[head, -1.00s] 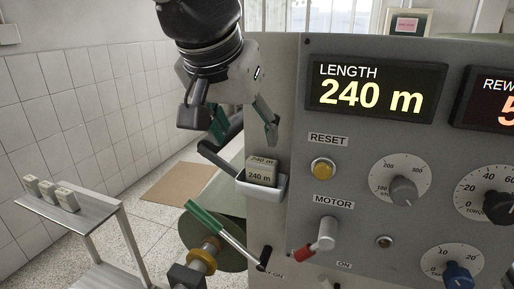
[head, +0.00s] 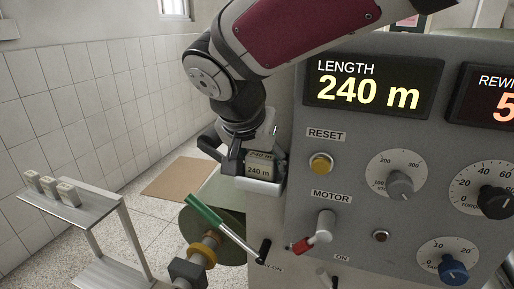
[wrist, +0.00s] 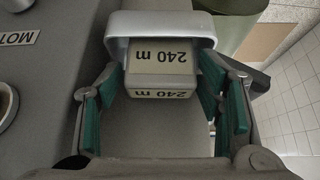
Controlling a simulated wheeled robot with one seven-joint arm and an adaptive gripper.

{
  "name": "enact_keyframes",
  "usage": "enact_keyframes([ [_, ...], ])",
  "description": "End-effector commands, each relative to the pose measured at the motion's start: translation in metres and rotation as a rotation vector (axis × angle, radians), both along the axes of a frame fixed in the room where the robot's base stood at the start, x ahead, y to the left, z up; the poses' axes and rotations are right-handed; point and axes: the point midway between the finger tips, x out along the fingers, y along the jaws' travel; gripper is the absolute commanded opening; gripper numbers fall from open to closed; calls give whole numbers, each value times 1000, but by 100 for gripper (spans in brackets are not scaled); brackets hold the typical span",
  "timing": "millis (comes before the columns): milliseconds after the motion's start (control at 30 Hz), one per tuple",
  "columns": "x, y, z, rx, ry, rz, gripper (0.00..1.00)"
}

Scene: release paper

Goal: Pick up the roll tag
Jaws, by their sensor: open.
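The roll tag (head: 259,168) is a small cream block printed "240 m". It sits in a pale grey holder (head: 262,186) on the left side of the machine panel. My gripper (head: 245,160) is down at the holder, around the tag in the head view. In the wrist view the tag (wrist: 160,72) lies between and ahead of the green-padded fingers of my gripper (wrist: 160,112). The fingers are open, with a gap on each side of the tag. The holder (wrist: 160,25) wraps around the tag's far side.
The machine panel (head: 350,215) with knobs and a display stands close on the right. A metal stand (head: 85,212) with several similar blocks (head: 48,186) is at left. A brown mat (head: 180,178) lies on the floor.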

Motion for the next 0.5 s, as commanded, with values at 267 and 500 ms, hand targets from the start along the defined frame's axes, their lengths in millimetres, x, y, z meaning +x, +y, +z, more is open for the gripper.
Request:
enact_keyframes([
  [267,0,0,0,1,0,1,38],
  [500,0,0,0,0,0,1,22],
])
